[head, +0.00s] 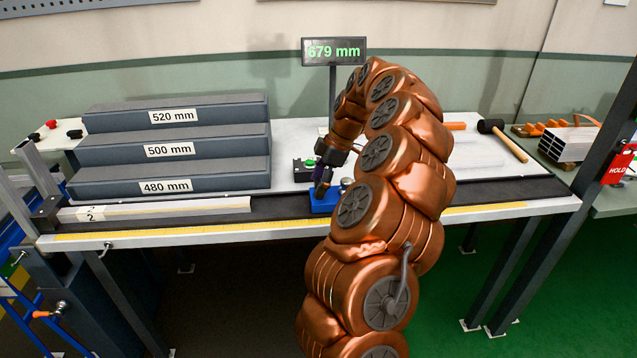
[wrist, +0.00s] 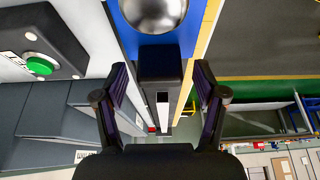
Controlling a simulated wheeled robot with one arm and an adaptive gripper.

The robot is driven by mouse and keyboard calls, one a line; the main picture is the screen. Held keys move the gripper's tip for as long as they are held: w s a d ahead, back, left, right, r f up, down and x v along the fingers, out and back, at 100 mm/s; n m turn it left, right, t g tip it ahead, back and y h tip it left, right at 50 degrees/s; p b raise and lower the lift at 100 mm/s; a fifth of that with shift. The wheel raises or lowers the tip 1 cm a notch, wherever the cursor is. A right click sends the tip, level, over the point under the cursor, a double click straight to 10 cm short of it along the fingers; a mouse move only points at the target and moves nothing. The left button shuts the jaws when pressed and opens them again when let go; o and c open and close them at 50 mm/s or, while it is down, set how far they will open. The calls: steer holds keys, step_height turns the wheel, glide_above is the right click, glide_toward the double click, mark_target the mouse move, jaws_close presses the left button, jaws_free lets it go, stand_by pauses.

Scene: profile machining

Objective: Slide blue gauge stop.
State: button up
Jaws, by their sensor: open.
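The blue gauge stop (head: 320,204) sits on the dark rail (head: 280,207) along the bench's front, partly hidden behind my arm. The display (head: 333,51) above reads 679 mm. In the wrist view the stop's blue body (wrist: 187,42) is at the top, with a round silver knob (wrist: 155,10). A dark block (wrist: 160,66) adjoins the blue body and lies between my fingers. My gripper (head: 322,180) is at the stop in the head view. In the wrist view my gripper (wrist: 160,75) is open, with a gap on each side of the block.
A pale profile (head: 170,208) marked 2 lies on the rail at the left. Grey steps (head: 170,147) labelled 520, 500 and 480 mm stand behind it. A green button box (head: 304,169) is behind the stop. A mallet (head: 503,140) lies at the right.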

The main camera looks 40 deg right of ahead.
mark_target(334, 194)
steer(key=v, duration=1.2)
steer(key=shift+w, duration=0.1)
stand_by(0.5)
